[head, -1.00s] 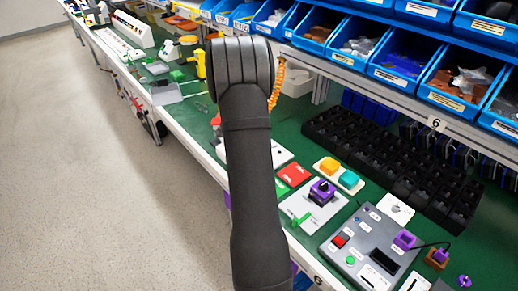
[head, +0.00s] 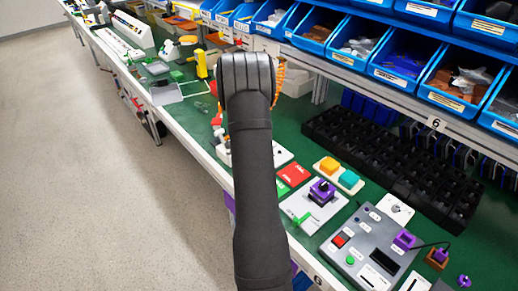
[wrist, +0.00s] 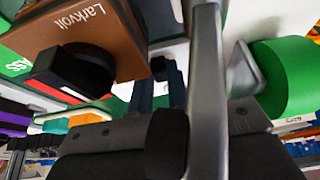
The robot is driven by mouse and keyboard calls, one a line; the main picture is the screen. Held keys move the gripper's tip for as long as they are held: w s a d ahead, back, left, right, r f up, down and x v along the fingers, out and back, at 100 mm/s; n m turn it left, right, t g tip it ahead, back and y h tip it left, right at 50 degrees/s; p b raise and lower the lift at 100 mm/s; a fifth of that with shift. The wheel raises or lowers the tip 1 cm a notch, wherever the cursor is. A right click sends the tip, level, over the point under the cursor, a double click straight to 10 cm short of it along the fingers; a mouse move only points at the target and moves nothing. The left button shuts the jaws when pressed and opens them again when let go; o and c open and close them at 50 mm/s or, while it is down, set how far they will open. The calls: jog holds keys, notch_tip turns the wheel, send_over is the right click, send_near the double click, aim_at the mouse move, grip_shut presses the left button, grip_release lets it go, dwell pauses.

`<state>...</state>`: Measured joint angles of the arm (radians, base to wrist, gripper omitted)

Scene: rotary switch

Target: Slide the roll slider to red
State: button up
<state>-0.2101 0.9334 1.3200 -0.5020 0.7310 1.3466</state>
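A red and white strip (wrist: 65,92) shows just under the knob. I cannot tell which part is the roll slider. My gripper (wrist: 190,130) shows as dark parts along the bottom of the wrist view, below and right of the brown box. A grey metal bar (wrist: 205,75) stands upright in front of it. Whether the fingers are open or shut is unclear. In the head view my arm hides the gripper and the space beyond it.
A green rounded part (wrist: 285,75) is close on the right in the wrist view. In the head view a white plate with a purple knob (head: 322,190) and a grey control box (head: 365,245) stand right of my arm. Blue bins (head: 410,62) line the back.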

jog(key=shift+s+d, duration=1.85)
grip_shut()
jog(key=o, duration=0.8)
grip_release()
jog(key=v, duration=1.7)
jog(key=shift+r, duration=0.2)
